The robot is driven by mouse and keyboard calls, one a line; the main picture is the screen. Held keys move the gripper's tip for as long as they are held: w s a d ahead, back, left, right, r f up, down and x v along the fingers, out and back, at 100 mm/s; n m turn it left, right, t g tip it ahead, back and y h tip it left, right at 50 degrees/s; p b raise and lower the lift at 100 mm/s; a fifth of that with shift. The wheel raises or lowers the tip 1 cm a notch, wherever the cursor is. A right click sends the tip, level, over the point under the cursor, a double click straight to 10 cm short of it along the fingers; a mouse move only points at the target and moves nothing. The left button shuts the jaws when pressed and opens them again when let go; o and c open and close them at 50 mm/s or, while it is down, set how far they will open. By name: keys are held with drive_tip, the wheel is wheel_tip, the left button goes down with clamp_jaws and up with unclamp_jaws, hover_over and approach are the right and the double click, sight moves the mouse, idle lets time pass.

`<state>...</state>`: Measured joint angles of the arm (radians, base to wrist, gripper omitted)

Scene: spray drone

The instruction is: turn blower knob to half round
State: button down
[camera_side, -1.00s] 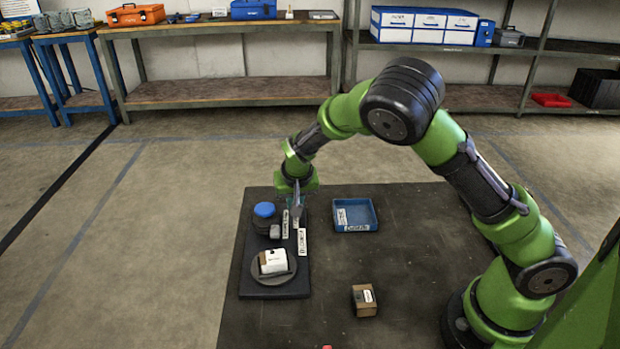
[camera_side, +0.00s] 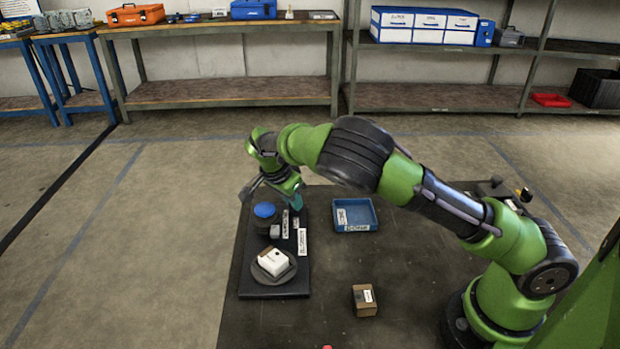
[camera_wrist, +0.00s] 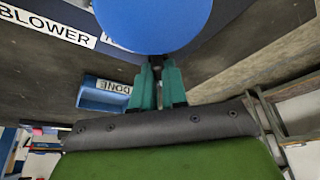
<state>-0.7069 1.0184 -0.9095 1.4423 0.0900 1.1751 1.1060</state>
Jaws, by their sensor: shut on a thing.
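The dark device with a blue round cap (camera_side: 265,210) stands at the back of the black base board (camera_side: 290,290). White labels (camera_side: 301,242) lie to its right; one reads BLOWER in the wrist view (camera_wrist: 45,27). My gripper (camera_side: 297,198) is low at the right rear of the device. In the wrist view my teal fingers (camera_wrist: 157,72) are closed on a small dark part at the edge of the blue disc (camera_wrist: 155,18). I take this part for the blower knob, but the disc hides most of it.
A white box (camera_side: 273,262) sits on a grey round plate at the front of the board. A blue tray (camera_side: 355,214) lies to the right, and a small brown box (camera_side: 364,300) nearer the front. The mat between them is clear.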

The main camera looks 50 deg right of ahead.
drive_tip(key=m+g, duration=0.1)
drive_tip(key=m, duration=0.3)
drive_tip(key=shift+w+f+m+g+y, duration=0.1)
drive_tip(key=shift+f+m+g+y, duration=0.1)
drive_tip(key=shift+m+g+y, duration=0.15)
drive_tip(key=m+g, duration=0.1)
drive_tip(key=m, duration=0.3)
drive_tip(key=shift+w+y, duration=0.1)
drive_tip(key=shift+y, duration=0.25)
drive_tip(key=shift+m+g, duration=0.25)
drive_tip(key=c, duration=1.2)
unclamp_jaws()
drive_tip(key=shift+o, duration=0.2)
drive_tip(key=shift+r, duration=0.1)
drive_tip(key=v, duration=1.2)
drive_tip(key=shift+d, duration=0.1)
